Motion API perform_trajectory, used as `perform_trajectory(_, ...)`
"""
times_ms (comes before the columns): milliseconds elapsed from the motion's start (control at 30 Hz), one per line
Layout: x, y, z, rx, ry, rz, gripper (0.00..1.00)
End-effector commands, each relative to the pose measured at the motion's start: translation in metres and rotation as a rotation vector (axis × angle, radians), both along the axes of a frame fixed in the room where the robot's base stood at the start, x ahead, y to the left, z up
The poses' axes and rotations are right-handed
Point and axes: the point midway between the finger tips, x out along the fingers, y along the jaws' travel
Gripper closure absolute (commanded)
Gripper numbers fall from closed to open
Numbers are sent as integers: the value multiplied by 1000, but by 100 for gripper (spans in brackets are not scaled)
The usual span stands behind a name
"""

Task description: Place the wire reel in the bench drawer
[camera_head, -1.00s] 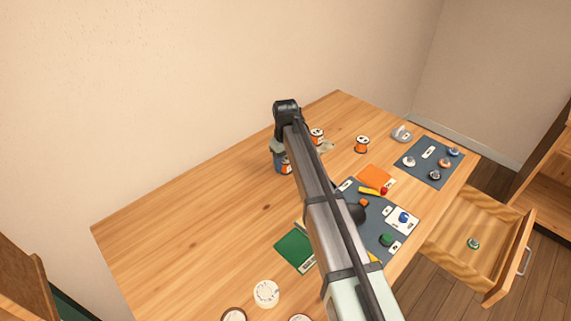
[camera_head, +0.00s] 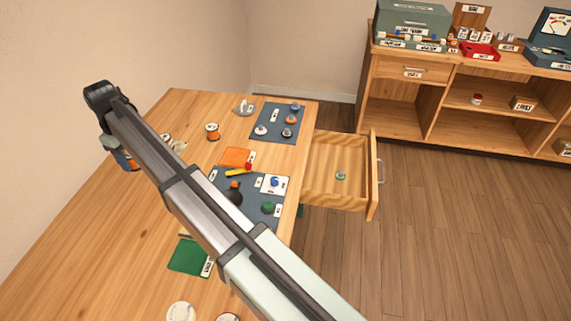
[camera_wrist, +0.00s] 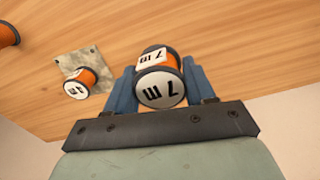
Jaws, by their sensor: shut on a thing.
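In the wrist view, my gripper (camera_wrist: 157,82) has its blue fingers shut on an orange wire reel (camera_wrist: 161,88) with dark rims and white "7 m" labels. In the head view, my gripper (camera_head: 124,158) is over the far left of the workbench, partly hidden by my arm. The bench drawer (camera_head: 352,150) is pulled open at the bench's right side, away from my gripper. A small greenish round item (camera_head: 341,176) lies in it; the rest of its floor is bare.
A second "7 m" reel (camera_wrist: 80,83) is by a grey plate (camera_wrist: 89,60). Another orange reel (camera_head: 212,131) stands on the bench. Dark mats (camera_head: 265,120) with small parts lie near the drawer. A green booklet (camera_head: 190,257) lies nearer. Shelves (camera_head: 415,95) stand beyond open floor.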

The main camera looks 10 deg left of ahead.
Motion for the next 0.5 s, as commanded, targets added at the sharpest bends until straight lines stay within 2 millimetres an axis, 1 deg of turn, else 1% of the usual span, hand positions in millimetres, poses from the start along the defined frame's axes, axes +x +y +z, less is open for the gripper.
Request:
perform_trajectory(267,1,1,41,3,-1,0,79)
perform_trajectory(300,1,1,48,3,-1,0,79)
perform_trajectory(500,37,-24,46,1,0,-50,79)
